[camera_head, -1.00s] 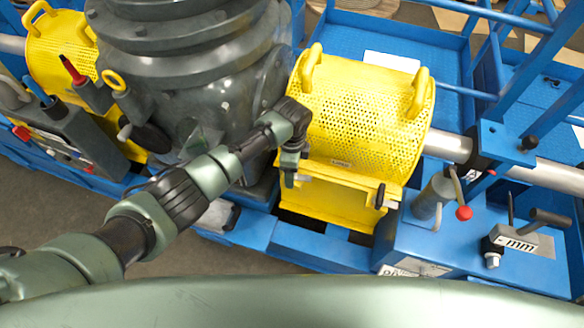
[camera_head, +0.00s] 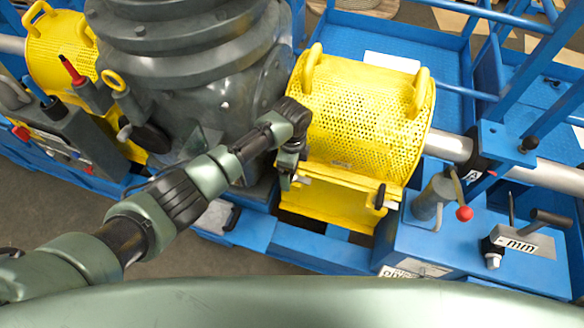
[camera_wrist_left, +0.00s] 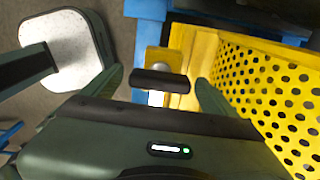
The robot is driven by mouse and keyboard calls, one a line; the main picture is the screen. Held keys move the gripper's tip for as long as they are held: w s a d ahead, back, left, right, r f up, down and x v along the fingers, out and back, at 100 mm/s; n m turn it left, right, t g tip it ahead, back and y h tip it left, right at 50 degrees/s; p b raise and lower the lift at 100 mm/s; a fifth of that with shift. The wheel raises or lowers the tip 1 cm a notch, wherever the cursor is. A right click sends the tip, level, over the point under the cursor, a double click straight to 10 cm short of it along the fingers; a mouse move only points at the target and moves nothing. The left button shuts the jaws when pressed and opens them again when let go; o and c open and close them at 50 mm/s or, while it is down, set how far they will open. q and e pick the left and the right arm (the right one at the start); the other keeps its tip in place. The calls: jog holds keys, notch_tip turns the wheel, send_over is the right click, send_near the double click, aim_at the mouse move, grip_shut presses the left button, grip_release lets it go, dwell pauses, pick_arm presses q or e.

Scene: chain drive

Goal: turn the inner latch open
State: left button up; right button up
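The yellow perforated guard (camera_head: 360,120) sits over the shaft, right of the grey machine housing. The inner latch (camera_head: 303,180) is at the guard's lower left edge, partly hidden by my left gripper (camera_head: 285,181). The left wrist view shows the latch's dark handle (camera_wrist_left: 160,82), lying crosswise over a pale metal piece. It is between the two green fingers of my left gripper (camera_wrist_left: 157,75), which stand apart with gaps visible on both sides. The outer latch (camera_head: 380,197), with a dark upright handle, is at the guard's lower right. My right gripper is not in view.
A blue base frame (camera_head: 320,247) runs below the guard. A lever with a red knob (camera_head: 464,212) and a grey block marked mm (camera_head: 525,240) stand to the right. The grey housing (camera_head: 195,90) stands close behind my left arm.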

pick_arm(q)
jog(key=shift+r, duration=0.1)
jog(key=shift+r, duration=0.35)
notch_tip(320, 180, up, 7)
jog(key=shift+f+b, duration=0.1)
jog(key=shift+b, duration=0.35)
